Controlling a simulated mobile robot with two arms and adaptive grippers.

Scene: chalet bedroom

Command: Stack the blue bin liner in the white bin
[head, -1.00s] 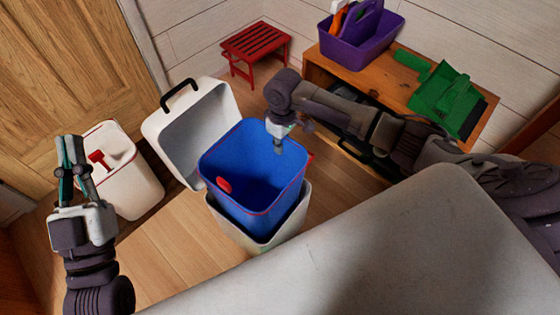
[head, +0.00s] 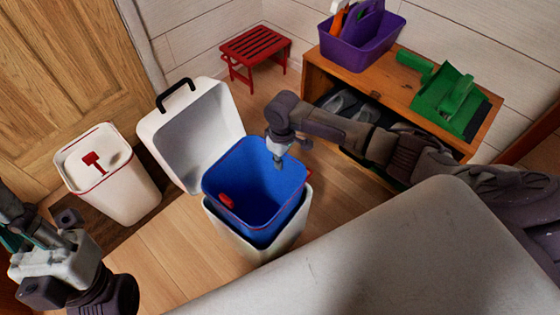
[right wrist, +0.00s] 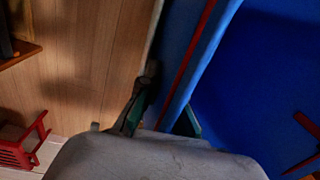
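The blue bin liner (head: 245,200), with a red rim line and red handles, sits partly inside the white bin (head: 232,238), its upper part above the bin's rim and slightly tilted. The bin's lid (head: 195,140) stands open behind it. My right gripper (head: 279,161) is at the liner's far right rim. In the right wrist view its fingers (right wrist: 165,112) straddle the liner wall (right wrist: 182,55) and look shut on it. My left gripper (head: 25,235) is at the lower left edge, apart from the bin; its fingertips are partly cut off.
Another white container (head: 125,185) with a red part on top stands left of the bin. A red slatted stool (head: 255,47) is behind. A wooden cabinet (head: 318,68) at right carries a purple caddy (head: 352,50) and a green dustpan (head: 445,95). Floor in front of the bin is clear.

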